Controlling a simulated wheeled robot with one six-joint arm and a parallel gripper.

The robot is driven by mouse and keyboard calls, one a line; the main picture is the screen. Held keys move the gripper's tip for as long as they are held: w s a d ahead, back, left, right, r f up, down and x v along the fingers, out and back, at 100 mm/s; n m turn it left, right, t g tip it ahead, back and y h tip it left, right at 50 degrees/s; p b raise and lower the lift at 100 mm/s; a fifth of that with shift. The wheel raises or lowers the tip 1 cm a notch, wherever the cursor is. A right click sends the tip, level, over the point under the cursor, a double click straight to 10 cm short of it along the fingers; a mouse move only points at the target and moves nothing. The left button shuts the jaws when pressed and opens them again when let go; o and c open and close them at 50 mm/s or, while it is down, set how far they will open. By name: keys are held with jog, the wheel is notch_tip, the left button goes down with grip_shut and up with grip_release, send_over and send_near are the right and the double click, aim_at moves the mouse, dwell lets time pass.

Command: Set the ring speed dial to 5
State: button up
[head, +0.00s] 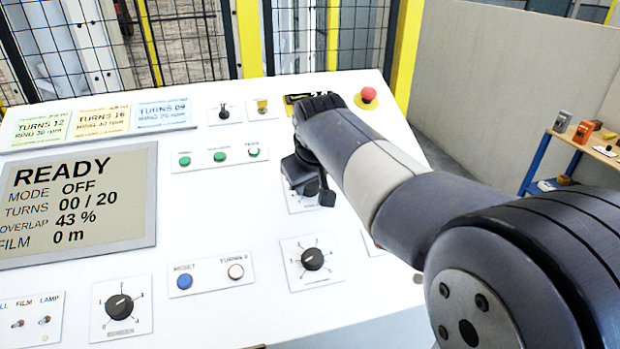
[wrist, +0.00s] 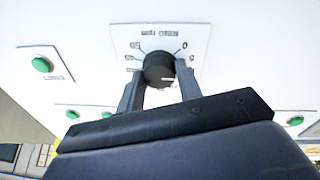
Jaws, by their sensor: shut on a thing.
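My gripper (wrist: 160,78) is shut on the black knob of a dial (wrist: 158,66), with one finger on each side of it. The dial's white plate (wrist: 125,38) has scale marks around the knob and a small label that seems to read rpm. The plate appears upside down in the wrist view. In the head view my gripper (head: 317,193) is over the same dial plate (head: 297,205), right of the middle of the sloping panel, and covers most of it. I cannot tell which number the knob points to.
Other dials sit nearer the front, at the middle (head: 312,259) and the left (head: 119,307). A blue button (head: 184,281) and a white button (head: 236,271) lie between them. Several green buttons (head: 219,156) and a red mushroom button (head: 368,95) are farther back. The display (head: 80,205) reads READY.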

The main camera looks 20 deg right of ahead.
jog(key=shift+n+y, duration=0.3)
jog(key=shift+n, duration=1.7)
jog(key=o, duration=1)
jog(key=shift+c, duration=0.2)
jog(key=v, duration=1)
jog(key=shift+s+r, duration=0.2)
jog(key=shift+r, duration=0.1)
